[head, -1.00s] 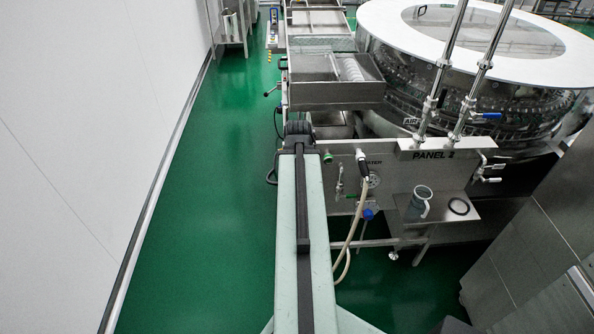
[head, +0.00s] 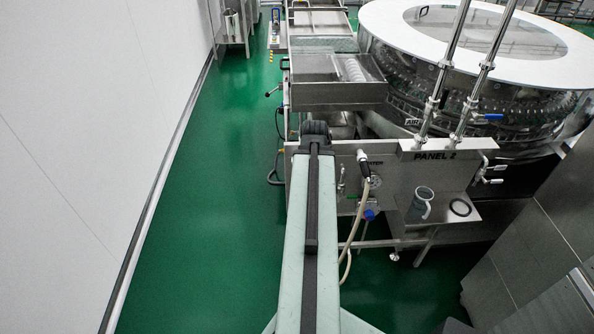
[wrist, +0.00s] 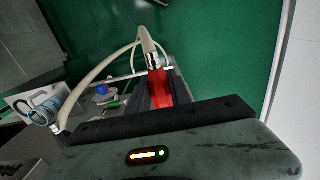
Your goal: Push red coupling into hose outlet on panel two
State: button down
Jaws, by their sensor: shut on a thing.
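The red coupling (wrist: 159,88) shows in the wrist view with a metal collar and a beige hose (wrist: 112,55) at its far end. My gripper (wrist: 160,92) has its dark jaws shut on the coupling. The head view shows panel two (head: 434,156), a steel plate with its label at the upper right. My arm covers the panel's left part there, and hides my gripper and the coupling. I cannot make out the hose outlet in either view, nor whether the coupling touches anything. The beige hose (head: 354,228) hangs from a black-and-chrome fitting (head: 363,160) on the panel.
A shelf (head: 440,214) right of the hose holds a grey-blue mug (head: 421,203) and a dark ring (head: 460,207). A blue valve knob (head: 369,214) sits below the panel. The large round washer (head: 470,80) stands behind. Green floor (head: 210,220) is clear on the left.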

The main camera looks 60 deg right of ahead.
jog(key=shift+s+d, duration=0.6)
jog(key=shift+s, duration=0.2)
jog(key=shift+s+d, duration=0.55)
jog(key=shift+s, duration=0.25)
jog(key=s+d, duration=0.2)
jog(key=s, duration=0.1)
jog(key=shift+s+d, duration=0.1)
jog(key=shift+d, duration=0.05)
jog(key=shift+w+d, duration=0.9)
jog(key=shift+d, duration=0.3)
jog(key=shift+w+d, duration=0.85)
jog(key=shift+d, duration=0.35)
jog(key=shift+w+d, duration=0.4)
jog(key=shift+d, duration=0.15)
dwell(0.8)
